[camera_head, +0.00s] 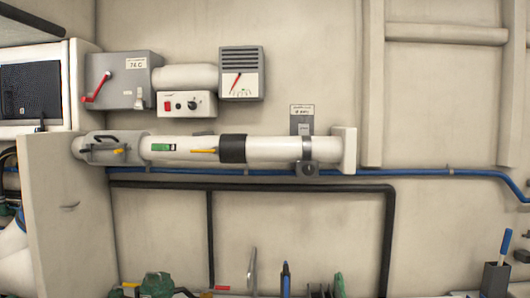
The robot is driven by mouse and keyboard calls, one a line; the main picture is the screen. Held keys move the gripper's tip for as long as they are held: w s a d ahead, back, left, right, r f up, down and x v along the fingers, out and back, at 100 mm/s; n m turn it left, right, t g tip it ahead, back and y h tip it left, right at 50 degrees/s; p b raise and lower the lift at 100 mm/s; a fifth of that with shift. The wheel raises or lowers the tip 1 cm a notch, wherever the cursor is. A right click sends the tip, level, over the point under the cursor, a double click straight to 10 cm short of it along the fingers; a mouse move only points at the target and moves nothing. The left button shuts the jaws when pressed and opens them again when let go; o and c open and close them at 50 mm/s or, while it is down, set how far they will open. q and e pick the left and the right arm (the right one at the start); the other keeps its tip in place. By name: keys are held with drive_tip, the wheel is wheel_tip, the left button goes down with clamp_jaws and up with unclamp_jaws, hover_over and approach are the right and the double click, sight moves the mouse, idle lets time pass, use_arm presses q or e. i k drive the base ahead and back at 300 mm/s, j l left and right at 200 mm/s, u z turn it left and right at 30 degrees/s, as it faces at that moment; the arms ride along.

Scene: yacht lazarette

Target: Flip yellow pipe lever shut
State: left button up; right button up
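A thick white pipe (275,149) runs level along the wall, with a black band around it. A small yellow lever (204,151) lies along the pipe, just left of the band, in line with the pipe. Another small yellow piece (119,151) shows at the grey fitting on the pipe's left end. At the bottom edge, a yellow handle (130,285) shows beside a green valve body (157,284), partly cut off. I cannot tell which yellow piece is the pipe lever. Neither of my grippers is in view.
A grey box with a red lever (97,88), a switch box (187,104) and a gauge (241,74) hang above the pipe. A pale cabinet side (70,215) stands at left. Several tools stand along the bottom edge, with a dark holder (495,279) at right.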

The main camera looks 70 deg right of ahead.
sight(214, 150)
drive_tip(key=z, duration=1.85)
drive_tip(key=i+j, duration=0.15)
drive_tip(key=j, duration=0.2)
